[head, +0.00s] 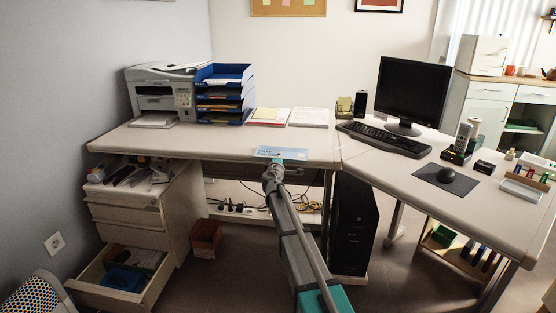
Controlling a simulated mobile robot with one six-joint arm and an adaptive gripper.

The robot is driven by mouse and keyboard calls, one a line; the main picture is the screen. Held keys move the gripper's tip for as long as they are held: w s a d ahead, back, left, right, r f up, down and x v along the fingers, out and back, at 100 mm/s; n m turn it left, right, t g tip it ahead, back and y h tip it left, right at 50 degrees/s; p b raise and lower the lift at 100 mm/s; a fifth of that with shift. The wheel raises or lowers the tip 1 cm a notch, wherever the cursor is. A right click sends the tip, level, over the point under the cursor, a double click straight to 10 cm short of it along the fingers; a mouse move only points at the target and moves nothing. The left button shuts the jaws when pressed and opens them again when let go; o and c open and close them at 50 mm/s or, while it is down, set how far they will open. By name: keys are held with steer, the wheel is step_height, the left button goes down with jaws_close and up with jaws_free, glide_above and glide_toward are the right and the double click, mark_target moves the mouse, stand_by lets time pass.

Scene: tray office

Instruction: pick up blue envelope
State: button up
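A light blue envelope (283,152) with dark markings shows at the front edge of the left desk (220,143). My arm reaches up from the bottom of the view, and my gripper (277,164) is at the desk edge, right at the near side of the envelope. The gripper is small and seen from behind, so its fingers are largely hidden. I cannot tell whether it touches or grips the envelope, or whether the envelope lies flat on the desk or is slightly raised.
A printer (164,95) and blue letter trays (224,95) stand at the back left, with papers (309,117) beside them. A monitor (413,92) and keyboard (384,139) are to the right. An open drawer (122,283) juts out low left; a black computer tower (353,222) stands under the desk.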

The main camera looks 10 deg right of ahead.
jaws_close()
stand_by(0.4)
step_height(320, 180, up, 3)
steer(key=p, duration=0.2)
steer(key=shift+f+p, duration=0.2)
steer(key=shift+p, duration=0.1)
steer(key=s+a+r+p, duration=0.2)
steer(key=s, duration=0.4)
steer(key=s+a+r+p, duration=0.2)
steer(key=s+r+p, duration=0.1)
steer(key=s, duration=0.4)
steer(key=shift+s+a, duration=0.15)
stand_by(0.4)
